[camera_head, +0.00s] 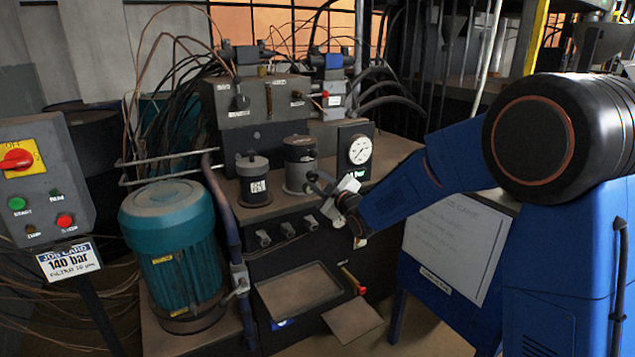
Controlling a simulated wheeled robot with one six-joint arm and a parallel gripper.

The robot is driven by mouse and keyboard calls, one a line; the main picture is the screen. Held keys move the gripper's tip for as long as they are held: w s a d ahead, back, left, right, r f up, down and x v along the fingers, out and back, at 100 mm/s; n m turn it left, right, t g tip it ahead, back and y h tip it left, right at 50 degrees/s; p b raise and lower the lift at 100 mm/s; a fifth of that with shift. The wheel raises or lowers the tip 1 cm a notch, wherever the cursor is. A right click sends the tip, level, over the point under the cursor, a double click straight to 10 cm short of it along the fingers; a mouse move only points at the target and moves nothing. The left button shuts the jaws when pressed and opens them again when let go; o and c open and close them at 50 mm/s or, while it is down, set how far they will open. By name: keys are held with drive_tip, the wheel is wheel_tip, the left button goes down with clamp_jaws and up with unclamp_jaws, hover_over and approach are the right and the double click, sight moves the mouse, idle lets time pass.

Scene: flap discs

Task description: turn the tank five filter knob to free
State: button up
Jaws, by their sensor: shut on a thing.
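My gripper (333,196) reaches in from the right, at the front of the hydraulic unit, just right of the grey filter canister (299,165). Its pale fingers are shut on a small dark handle (313,177) with a rounded end beside that canister. The handle's setting cannot be read, and my gripper hides part of it. A second dark canister (254,184) with a small white label stands to the left. No marking that reads tank five or free is legible.
A round pressure gauge (359,150) stands close behind my gripper. Several small levers (264,238) line the unit's front, above a shallow tray (300,289). A teal motor (174,250) and a control box (38,180) with a job card (68,260) are at left.

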drive_tip(key=o, duration=1.1)
drive_tip(key=shift+c, duration=0.2)
drive_tip(key=shift+s, duration=0.1)
drive_tip(key=v, duration=1.7)
drive_tip(key=shift+s+d, duration=0.1)
drive_tip(key=shift+d, duration=0.05)
